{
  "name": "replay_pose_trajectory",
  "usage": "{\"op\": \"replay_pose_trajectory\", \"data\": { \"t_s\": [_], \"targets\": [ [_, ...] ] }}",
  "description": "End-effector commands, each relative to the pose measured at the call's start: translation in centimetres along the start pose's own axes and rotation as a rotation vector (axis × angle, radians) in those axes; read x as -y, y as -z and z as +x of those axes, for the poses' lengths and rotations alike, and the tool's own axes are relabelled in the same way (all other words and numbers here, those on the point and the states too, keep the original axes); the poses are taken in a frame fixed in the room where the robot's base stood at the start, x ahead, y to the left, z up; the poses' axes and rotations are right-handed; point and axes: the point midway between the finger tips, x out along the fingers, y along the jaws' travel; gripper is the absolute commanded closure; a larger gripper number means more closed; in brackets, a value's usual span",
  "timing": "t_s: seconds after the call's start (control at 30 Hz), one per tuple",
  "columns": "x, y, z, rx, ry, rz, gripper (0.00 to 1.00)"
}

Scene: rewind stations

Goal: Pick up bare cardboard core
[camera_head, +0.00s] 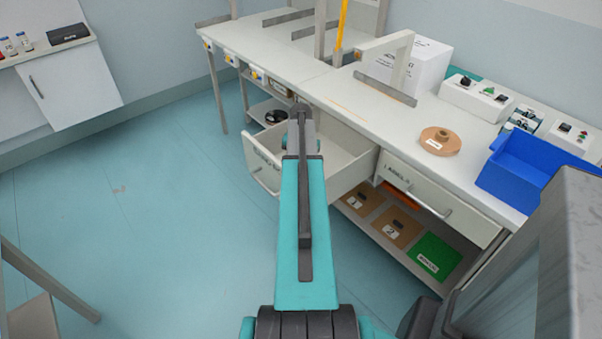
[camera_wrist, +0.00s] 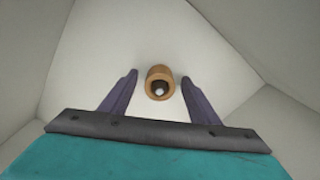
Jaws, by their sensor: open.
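In the wrist view a short brown cardboard core (camera_wrist: 160,82) shows its round open end inside a pale, white-walled drawer. My gripper (camera_wrist: 164,88) is open, with its two dark fingers apart on the left and right of the core. The core appears between and slightly beyond the fingertips; I cannot tell the exact depth. In the head view my arm reaches over the open white drawer (camera_head: 350,158). The core is not visible there, and my gripper is hidden by my arm.
The drawer walls (camera_wrist: 262,60) surround the core. Above, the white bench (camera_head: 340,90) carries a brown disc with a hub (camera_head: 440,141), a blue bin (camera_head: 530,172) and a white box (camera_head: 425,65). A second drawer (camera_head: 440,200) is on the right.

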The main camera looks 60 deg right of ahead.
Motion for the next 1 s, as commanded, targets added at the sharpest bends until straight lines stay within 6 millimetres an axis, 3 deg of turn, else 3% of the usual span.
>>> {"op": "replay_pose_trajectory", "data": {
  "t_s": [0.37, 0.63, 1.0],
  "targets": [
    [0.00, 0.01, -0.04, 0.000, 0.000, 0.000, 0.44],
    [0.00, 0.01, -0.04, 0.000, 0.000, 0.000, 0.87],
    [0.00, 0.02, -0.29, -0.001, 0.000, 0.000, 0.88]
  ]
}}
